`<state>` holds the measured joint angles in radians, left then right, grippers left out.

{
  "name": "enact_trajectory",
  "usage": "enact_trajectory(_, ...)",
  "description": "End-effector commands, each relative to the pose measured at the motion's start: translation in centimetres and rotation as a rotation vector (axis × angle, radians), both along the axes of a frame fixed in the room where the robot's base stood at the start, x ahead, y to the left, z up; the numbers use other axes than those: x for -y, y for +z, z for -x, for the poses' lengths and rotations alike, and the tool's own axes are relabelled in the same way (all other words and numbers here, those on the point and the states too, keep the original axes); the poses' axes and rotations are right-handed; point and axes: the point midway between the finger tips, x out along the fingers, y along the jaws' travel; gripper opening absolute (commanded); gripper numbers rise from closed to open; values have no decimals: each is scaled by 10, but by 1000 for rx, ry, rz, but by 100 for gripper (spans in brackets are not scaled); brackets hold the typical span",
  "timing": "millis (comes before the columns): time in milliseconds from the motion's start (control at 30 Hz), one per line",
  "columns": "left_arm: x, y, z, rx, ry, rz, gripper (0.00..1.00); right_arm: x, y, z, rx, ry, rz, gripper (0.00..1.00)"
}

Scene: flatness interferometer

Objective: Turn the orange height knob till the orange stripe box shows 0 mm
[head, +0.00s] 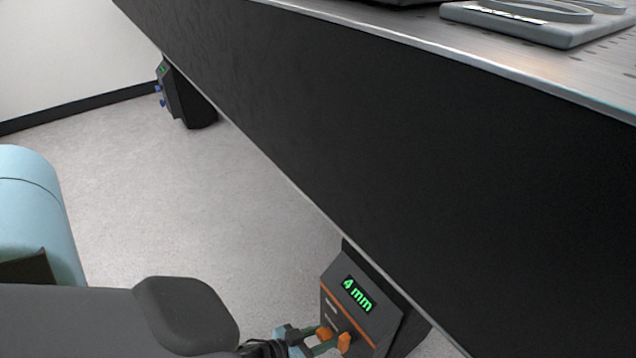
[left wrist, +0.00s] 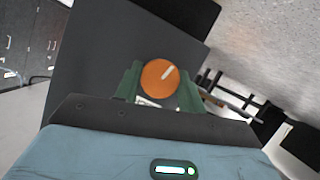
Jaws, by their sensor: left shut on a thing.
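The orange stripe box (head: 388,318) is a dark grey unit under the table edge at the lower right of the head view. Its green display (head: 357,295) reads 4 mm. The orange height knob (head: 344,343) is on its front, partly hidden by a finger. In the left wrist view the knob (left wrist: 157,80) is a round orange disc with a white mark pointing up and right. My left gripper (head: 322,342) is shut on the knob, with its green fingers on either side, as the left wrist view (left wrist: 160,84) shows. My right gripper is out of view.
The large black table side (head: 420,160) runs diagonally above the box. A similar box with blue knobs (head: 185,100) stands farther back at the left. A grey plate with rings (head: 540,22) lies on the tabletop. Pale floor (head: 190,215) is clear between the boxes.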

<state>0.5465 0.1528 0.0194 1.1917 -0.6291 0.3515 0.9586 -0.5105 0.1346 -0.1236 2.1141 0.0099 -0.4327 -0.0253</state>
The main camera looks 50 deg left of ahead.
Motion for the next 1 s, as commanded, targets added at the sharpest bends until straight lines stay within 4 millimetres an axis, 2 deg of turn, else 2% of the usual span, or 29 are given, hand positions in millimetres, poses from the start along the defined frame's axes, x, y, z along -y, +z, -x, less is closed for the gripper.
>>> enact_trajectory(133, -2, 1, 0, -12, -2, 135, 17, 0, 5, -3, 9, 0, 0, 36)
enact_trajectory(367, -4, -2, 0, -29, -2, 353, 17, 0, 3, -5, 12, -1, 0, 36)
enact_trajectory(700, -4, -4, 0, -54, -1, 668, 17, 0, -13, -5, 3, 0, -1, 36)
enact_trajectory(1000, -4, -5, 0, -69, 0, 876, 17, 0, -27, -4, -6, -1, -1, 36)
